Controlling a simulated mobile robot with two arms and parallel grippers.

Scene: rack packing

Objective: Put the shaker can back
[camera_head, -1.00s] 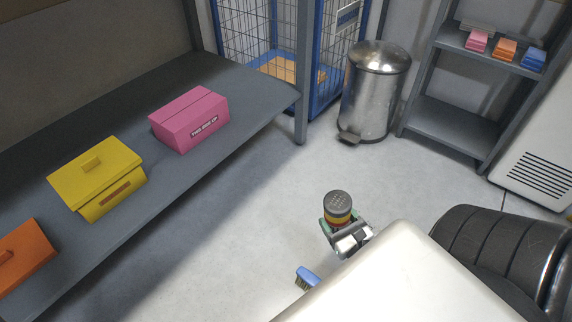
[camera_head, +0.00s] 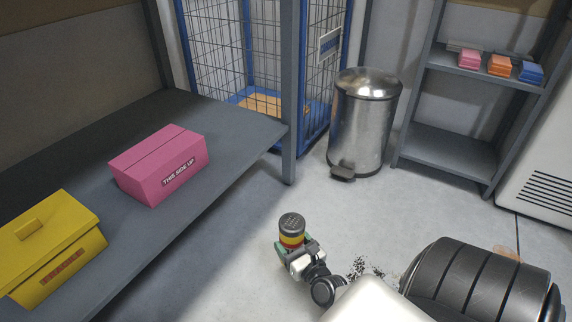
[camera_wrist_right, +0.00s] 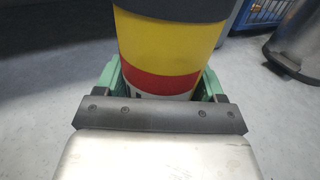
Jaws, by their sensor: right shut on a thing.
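The shaker can (camera_head: 291,226) has a grey perforated lid and yellow and red bands. It is held upright above the floor in the head view. My right gripper (camera_head: 292,249) is shut on it, with a finger on each side. In the right wrist view the can (camera_wrist_right: 170,45) fills the middle top, between the green fingers of the right gripper (camera_wrist_right: 160,85). The can's lid is cut off there. My left gripper is not in view.
A grey shelf (camera_head: 235,140) on the left bears a pink box (camera_head: 150,172) and a yellow box (camera_head: 45,240). A steel pedal bin (camera_head: 362,120), a blue wire cage (camera_head: 270,60) and a grey rack (camera_head: 450,150) stand behind. Dark specks (camera_head: 365,268) lie on the floor.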

